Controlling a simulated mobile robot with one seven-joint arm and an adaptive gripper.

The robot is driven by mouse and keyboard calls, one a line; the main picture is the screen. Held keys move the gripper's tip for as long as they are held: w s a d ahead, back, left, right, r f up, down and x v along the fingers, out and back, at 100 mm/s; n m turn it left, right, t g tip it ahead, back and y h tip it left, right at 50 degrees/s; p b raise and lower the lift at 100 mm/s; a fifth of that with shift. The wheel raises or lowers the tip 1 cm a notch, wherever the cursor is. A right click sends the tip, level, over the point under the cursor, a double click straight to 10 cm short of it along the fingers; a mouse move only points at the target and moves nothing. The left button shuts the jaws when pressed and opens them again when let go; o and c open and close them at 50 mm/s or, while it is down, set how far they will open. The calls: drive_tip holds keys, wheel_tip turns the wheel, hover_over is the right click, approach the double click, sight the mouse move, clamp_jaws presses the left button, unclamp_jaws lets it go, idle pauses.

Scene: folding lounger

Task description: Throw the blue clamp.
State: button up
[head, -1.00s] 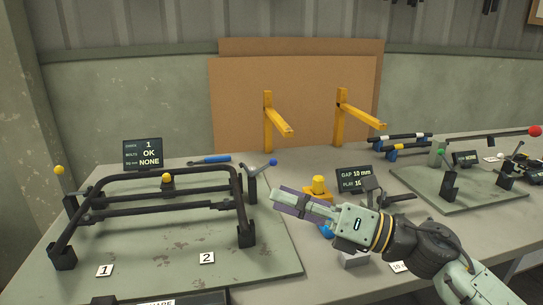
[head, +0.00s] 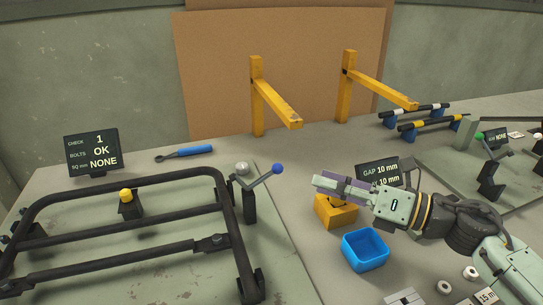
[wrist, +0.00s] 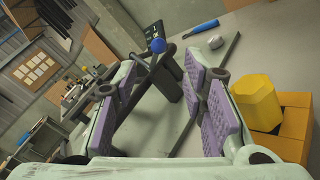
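The blue clamp (head: 249,203) is a dark post with a lever that ends in a blue ball (head: 277,168). It stands at the right end of the black tubular frame (head: 228,228), and its lever slopes up to the right. My gripper (head: 318,184), with purple pads, is to the right of the ball and apart from it. In the wrist view the blue ball (wrist: 157,45) and the dark post show beyond and between the two spread fingers (wrist: 163,88). The gripper is open and empty.
A yellow block (head: 337,212) and a blue bin (head: 365,251) stand near my gripper. Two yellow brackets (head: 275,105) project behind. A blue-handled tool (head: 185,153) lies behind the frame. A display (head: 92,152) stands at left, another (head: 380,172) behind my gripper.

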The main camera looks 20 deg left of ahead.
sight(282, 167)
drive_tip(key=p+x, duration=0.4)
drive_tip(key=x, duration=0.6)
drive_tip(key=shift+s+r, duration=0.15)
drive_tip(key=shift+a, duration=0.3)
drive_tip(key=shift+c, duration=0.3)
clamp_jaws()
